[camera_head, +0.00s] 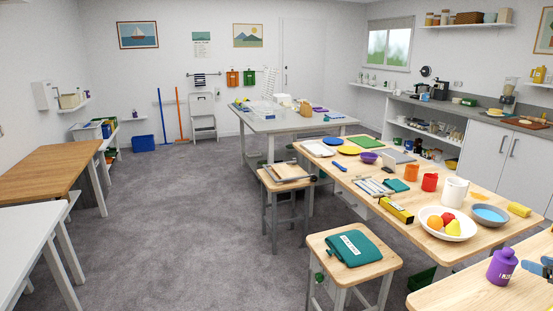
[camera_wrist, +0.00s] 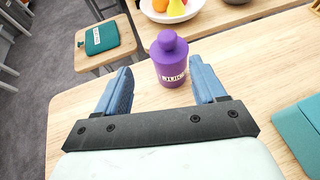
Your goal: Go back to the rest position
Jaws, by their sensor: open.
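My gripper (camera_wrist: 162,88) shows in the wrist view with its two blue fingers spread apart and nothing between them. A purple bottle (camera_wrist: 168,60) with white lettering stands upright on the wooden table (camera_wrist: 70,125), just beyond and between the fingertips. The gap between the bottle and the fingers is hard to judge. In the head view the same bottle (camera_head: 502,266) stands at the lower right, and part of my gripper (camera_head: 540,268) shows at the right edge, to the right of the bottle.
A teal item (camera_wrist: 303,130) lies on the table at the right of the wrist view. A stool (camera_head: 356,279) with a green pouch (camera_head: 352,247) stands left of the table. A long table (camera_head: 395,218) beyond holds a white fruit bowl (camera_head: 428,226), cups and plates. Open carpet lies at the left.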

